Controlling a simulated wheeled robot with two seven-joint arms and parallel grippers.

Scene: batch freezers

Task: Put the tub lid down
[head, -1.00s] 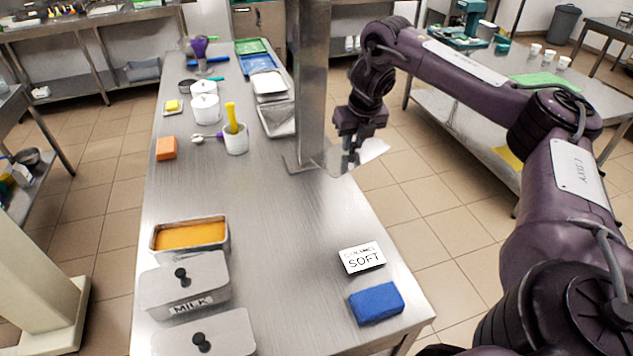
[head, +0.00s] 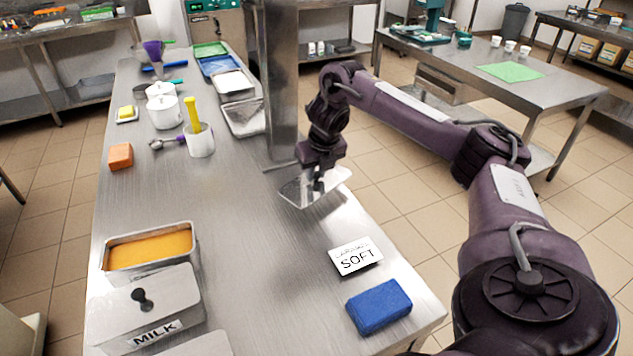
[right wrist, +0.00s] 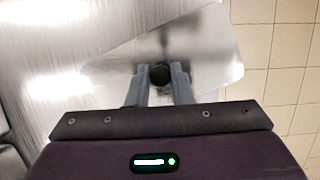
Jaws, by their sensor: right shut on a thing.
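The tub lid (head: 296,191) is a flat metal plate with a dark knob, at the table's right edge just in front of the metal post. My right gripper (head: 319,184) is above it, shut on its knob. In the right wrist view the fingers (right wrist: 160,82) close on the dark knob, and the lid (right wrist: 208,55) reaches partly past the table edge over the floor. I cannot tell whether the lid touches the table. An open metal tub (head: 198,245) of orange contents stands at the left front. My left gripper is not in view.
A lidded MILK tub (head: 178,285) stands in front of the open tub. The metal post (head: 283,80) rises behind the lid. The table's middle (head: 245,235) is clear.

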